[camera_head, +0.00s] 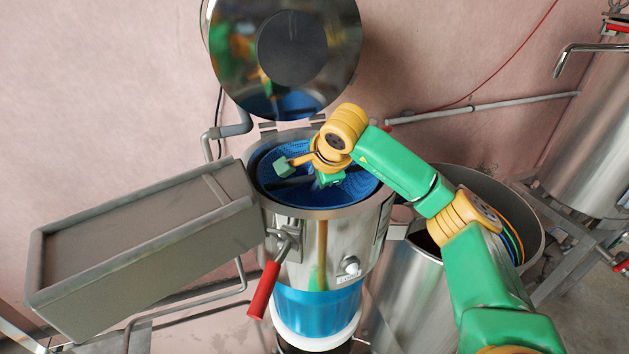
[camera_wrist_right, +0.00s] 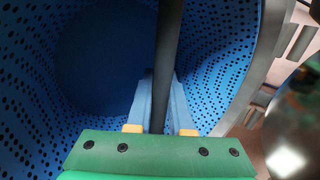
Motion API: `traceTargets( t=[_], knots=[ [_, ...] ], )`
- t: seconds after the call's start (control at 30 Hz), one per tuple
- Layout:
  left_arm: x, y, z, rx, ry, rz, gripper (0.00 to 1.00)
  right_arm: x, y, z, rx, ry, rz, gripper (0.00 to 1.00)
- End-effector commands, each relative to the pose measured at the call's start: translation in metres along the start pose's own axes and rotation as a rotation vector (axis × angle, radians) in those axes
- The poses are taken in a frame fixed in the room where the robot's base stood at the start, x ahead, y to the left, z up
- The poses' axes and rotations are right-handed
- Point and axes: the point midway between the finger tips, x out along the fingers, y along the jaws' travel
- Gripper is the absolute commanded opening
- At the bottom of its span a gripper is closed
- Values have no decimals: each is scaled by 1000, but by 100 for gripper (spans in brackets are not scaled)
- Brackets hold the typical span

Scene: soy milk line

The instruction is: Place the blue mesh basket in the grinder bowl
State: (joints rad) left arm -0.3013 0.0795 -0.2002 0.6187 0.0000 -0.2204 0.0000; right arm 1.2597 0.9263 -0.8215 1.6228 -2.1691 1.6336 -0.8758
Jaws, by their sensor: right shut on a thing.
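The blue mesh basket (camera_head: 359,187) sits inside the round steel grinder bowl (camera_head: 300,240), its rim close to level with the bowl's rim. A dark bar (camera_wrist_right: 170,45) crosses the basket's opening. My right gripper (camera_head: 316,181) reaches down into the basket's mouth. In the right wrist view its two fingers (camera_wrist_right: 161,103) are shut on the dark bar, with the perforated blue wall (camera_wrist_right: 35,80) around them. The basket's underside is hidden inside the bowl. My left gripper is not in view.
The round shiny lid (camera_head: 235,80) stands open behind the bowl. A long grey metal trough (camera_head: 140,250) is at the left. A red-handled lever (camera_head: 265,290) hangs at the bowl's front. A steel pot (camera_head: 410,290) stands close at the right, below my right arm.

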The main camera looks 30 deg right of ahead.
Motion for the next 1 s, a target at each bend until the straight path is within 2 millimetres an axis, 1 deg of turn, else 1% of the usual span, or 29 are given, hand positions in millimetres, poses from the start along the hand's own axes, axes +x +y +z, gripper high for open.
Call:
traceTargets(
  t=[0.03, 0.07, 0.1, 0.13, 0.37, 0.43, 0.47, 0.57, 0.8, 0.87, 0.9, 1.0],
  knots=[
    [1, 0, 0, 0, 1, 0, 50, 1, 1, 0, 0, 0, 0, 27],
    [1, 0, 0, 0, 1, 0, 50, 1, 0, 0, 0, 0, 0, 35],
    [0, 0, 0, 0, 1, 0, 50, 0, 0, 0, 0, 0, 0, 46],
    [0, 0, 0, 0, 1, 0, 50, 0, 0, 0, 0, 0, 0, 49],
    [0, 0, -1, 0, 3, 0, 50, 0, 0, 0, 0, 0, 1, 49],
    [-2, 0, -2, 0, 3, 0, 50, -2, -2, 0, 0, 0, 1, 49],
    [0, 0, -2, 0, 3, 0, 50, -4, -1, 0, 0, 0, 0, 49],
    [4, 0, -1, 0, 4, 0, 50, -18, -1, 0, 0, -1, -4, 49],
    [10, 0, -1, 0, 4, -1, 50, -78, -2, 0, 0, -1, -5, 49],
    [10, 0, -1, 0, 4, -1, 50, -92, -2, 0, 0, -1, -6, 49],
    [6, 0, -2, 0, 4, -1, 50, -102, -3, 0, -1, 0, -5, 49],
    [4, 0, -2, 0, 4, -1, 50, -116, -2, 0, 0, 1, -3, 49]
  ],
)
